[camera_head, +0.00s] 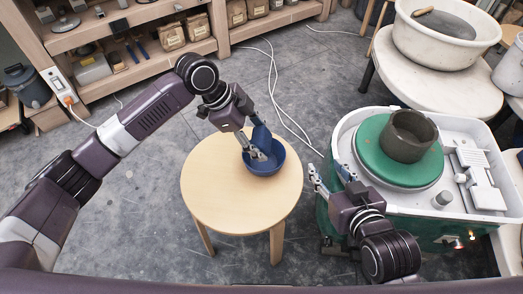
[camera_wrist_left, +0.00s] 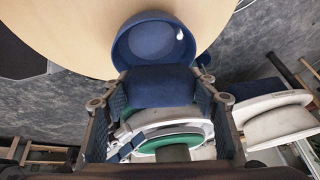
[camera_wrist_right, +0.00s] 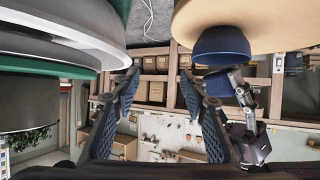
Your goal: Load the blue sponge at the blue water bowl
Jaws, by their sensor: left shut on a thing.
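The blue water bowl (camera_head: 277,165) stands on the round wooden stool (camera_head: 215,190); it also shows in the left wrist view (camera_wrist_left: 128,42). My left gripper (camera_head: 254,155) reaches down at the bowl and is shut on the blue sponge (camera_wrist_left: 160,86). In the left wrist view the sponge fills the space between the fingers and overlaps the bowl's near rim. In the head view the sponge (camera_head: 261,136) shows beside the fingers. Whether it touches water is hidden. My right gripper (camera_head: 328,180) is open and empty, between the stool and the potter's wheel.
The potter's wheel (camera_head: 345,140) at the right has a green disc (camera_head: 372,160) bearing a grey clay cylinder (camera_head: 408,135). A large white basin (camera_head: 440,45) stands behind it. Shelves with bags line the back. A white cable (camera_head: 275,90) lies on the floor.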

